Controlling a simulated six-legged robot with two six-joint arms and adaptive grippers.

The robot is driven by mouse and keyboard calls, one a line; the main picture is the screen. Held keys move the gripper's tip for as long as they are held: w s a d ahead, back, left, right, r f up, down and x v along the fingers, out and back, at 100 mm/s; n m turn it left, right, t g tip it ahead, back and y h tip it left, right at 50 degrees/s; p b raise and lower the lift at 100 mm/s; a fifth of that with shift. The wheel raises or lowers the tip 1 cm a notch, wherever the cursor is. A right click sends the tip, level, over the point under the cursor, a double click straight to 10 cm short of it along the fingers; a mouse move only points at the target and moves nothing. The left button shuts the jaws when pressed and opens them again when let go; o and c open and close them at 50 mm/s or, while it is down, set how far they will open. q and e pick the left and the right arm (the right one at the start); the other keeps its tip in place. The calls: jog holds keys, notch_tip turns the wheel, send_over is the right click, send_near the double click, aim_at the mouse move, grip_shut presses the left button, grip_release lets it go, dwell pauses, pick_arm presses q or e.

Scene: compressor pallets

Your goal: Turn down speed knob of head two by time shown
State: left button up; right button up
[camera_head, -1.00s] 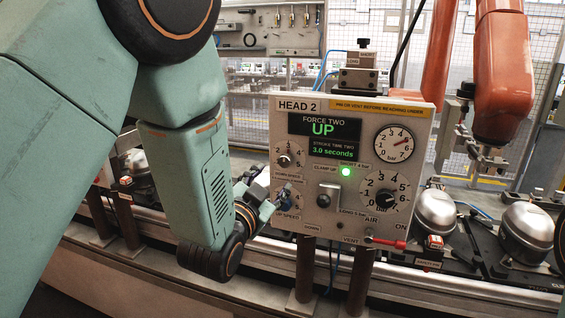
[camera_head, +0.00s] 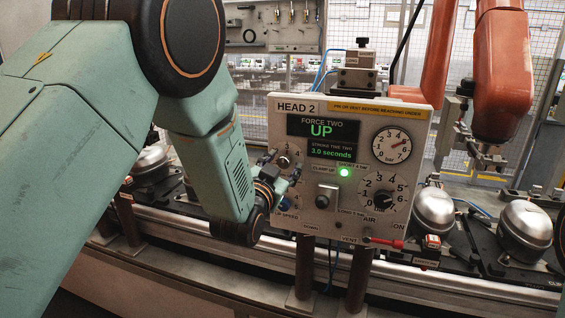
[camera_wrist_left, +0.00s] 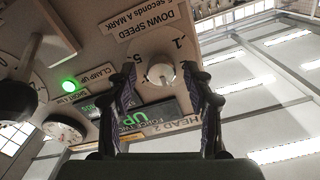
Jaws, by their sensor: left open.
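The HEAD 2 panel (camera_head: 340,215) stands upright in front of me. Its screen (camera_head: 321,136) reads "FORCE TWO UP", and the lower screen (camera_head: 331,151) reads "STROKE TIME TWO 3.0 seconds". The down speed knob (camera_head: 284,160) is at the panel's left edge, above the "UP SPEED" label. In the left wrist view the panel is upside down and the pale down speed knob (camera_wrist_left: 160,72) lies between my fingers. My left gripper (camera_head: 281,166) is open, its fingertips on either side of the knob; contact cannot be told. My right gripper is not in view.
A green lamp (camera_head: 344,173), a black selector (camera_head: 326,196), a pressure gauge (camera_head: 392,145), an air dial (camera_head: 384,197) and a red vent lever (camera_head: 385,243) sit on the panel. Silver compressors (camera_head: 525,226) stand at right. An orange arm (camera_head: 503,75) hangs behind.

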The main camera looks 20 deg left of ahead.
pick_arm(q)
jog(key=shift+a, duration=0.15)
jog(key=shift+w+d, duration=0.2)
jog(key=c, duration=0.4)
jog(key=shift+a, duration=0.15)
jog(key=c, duration=0.5)
grip_shut()
jog(key=shift+f+n+b, duration=0.1)
jog(key=shift+n+b, duration=0.2)
jog(key=o, duration=0.9)
grip_release()
jog(key=shift+s, duration=0.1)
